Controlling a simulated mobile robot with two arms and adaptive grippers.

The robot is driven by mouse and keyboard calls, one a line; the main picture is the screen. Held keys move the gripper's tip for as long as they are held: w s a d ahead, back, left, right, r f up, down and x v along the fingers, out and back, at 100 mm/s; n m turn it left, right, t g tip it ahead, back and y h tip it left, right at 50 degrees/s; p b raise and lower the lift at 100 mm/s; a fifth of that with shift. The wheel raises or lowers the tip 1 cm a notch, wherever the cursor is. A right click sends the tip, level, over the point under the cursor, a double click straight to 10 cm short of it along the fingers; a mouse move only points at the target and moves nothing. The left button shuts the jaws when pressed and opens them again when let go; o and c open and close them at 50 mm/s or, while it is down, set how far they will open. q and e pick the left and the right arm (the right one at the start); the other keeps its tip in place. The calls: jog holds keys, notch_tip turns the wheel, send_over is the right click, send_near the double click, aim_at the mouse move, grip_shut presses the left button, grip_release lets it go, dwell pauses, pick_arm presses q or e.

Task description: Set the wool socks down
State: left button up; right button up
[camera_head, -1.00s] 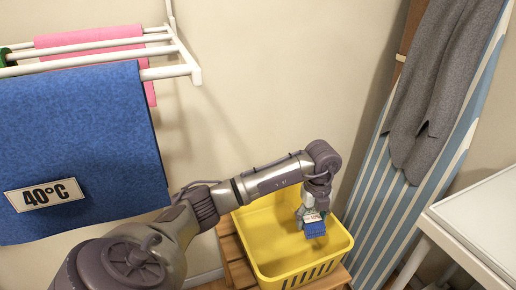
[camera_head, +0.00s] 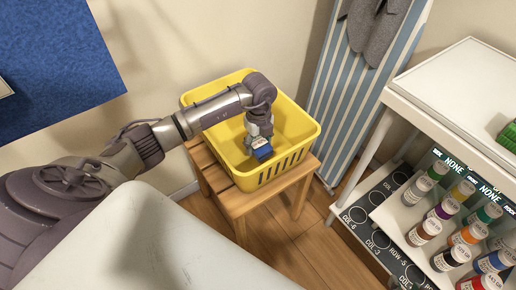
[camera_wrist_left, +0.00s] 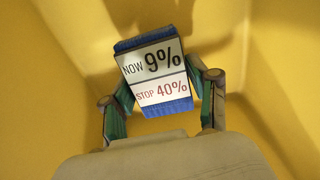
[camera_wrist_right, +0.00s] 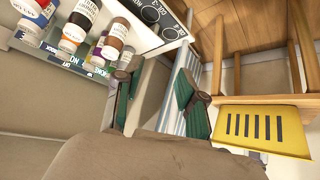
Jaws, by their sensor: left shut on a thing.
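The wool socks (camera_head: 263,152) appear to be a small blue bundle with a white label. In the left wrist view the label on the socks (camera_wrist_left: 155,72) reads NOW 9%, STOP 40%. My left gripper (camera_head: 260,141) is shut on the socks, with one finger on each side. It reaches down inside the yellow basket (camera_head: 311,131), whose walls surround the socks. I cannot tell whether the socks touch the basket floor. My right gripper (camera_wrist_right: 158,92) is open and empty in the right wrist view, its fingers apart. It is outside the head view.
The basket stands on a wooden stool (camera_head: 236,203). A white shelf unit (camera_head: 470,85) with several labelled bottles stands at right. A striped ironing board (camera_head: 340,95) with grey cloth (camera_head: 378,28) leans on the wall.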

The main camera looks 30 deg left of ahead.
pick_arm(q)
notch_tip(320, 180, down, 2)
jog(key=shift+f, duration=0.1)
pick_arm(e)
jog(key=w+r+t, duration=0.1)
jog(key=w+a, duration=0.1)
jog(key=shift+w+r+t+y, duration=0.3)
jog(key=shift+w+r+t, duration=0.1)
pick_arm(q)
jog(key=shift+f, duration=0.15)
pick_arm(e)
jog(key=shift+w, duration=0.1)
pick_arm(q)
jog(key=o, duration=1.2)
pick_arm(e)
jog(key=shift+r, duration=0.1)
